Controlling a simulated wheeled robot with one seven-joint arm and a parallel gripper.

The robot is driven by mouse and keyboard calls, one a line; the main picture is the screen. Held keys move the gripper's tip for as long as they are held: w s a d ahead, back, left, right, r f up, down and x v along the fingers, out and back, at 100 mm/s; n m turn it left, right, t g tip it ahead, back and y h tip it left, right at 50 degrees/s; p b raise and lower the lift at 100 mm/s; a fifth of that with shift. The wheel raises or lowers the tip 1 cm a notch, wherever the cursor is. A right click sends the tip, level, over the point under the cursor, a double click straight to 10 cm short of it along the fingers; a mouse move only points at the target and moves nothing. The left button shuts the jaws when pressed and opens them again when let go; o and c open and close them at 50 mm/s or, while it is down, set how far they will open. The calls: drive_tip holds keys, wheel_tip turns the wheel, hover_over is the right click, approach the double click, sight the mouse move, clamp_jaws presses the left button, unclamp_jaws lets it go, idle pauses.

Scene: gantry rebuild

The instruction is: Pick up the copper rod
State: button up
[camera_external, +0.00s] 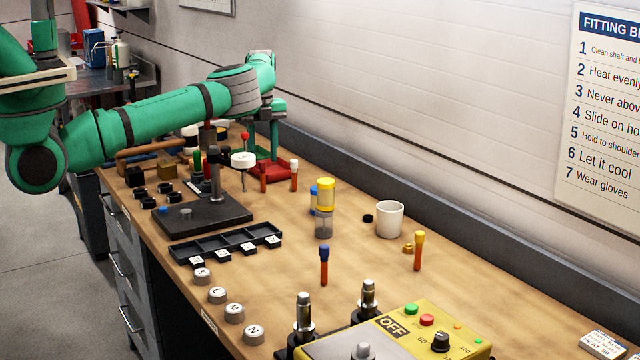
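A long brown, copper-toned rod (152,149) lies near the far left edge of the bench; I cannot tell for certain that it is the copper rod. Several short orange-brown pins with coloured caps stand upright, one with a blue cap (324,268) and one with a yellow cap (418,254). My gripper (264,152) points down at the far part of the bench, over a red stand (270,172), right of the long rod and apart from it. Its fingers are small here, and whether they are open or what lies between them is unclear.
A black base plate with a post (225,213) and a black divided tray (190,250) stand at the left. A white mug (390,219) and a yellow-capped jar (325,195) stand at the middle right. A yellow control box (435,335) fills the front. The right of the bench is mostly clear.

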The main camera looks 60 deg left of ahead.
sight(263, 168)
wheel_tip(263, 168, down, 8)
drive_tip(key=shift+s+a+f, duration=0.1)
clamp_jaws()
idle(0.5)
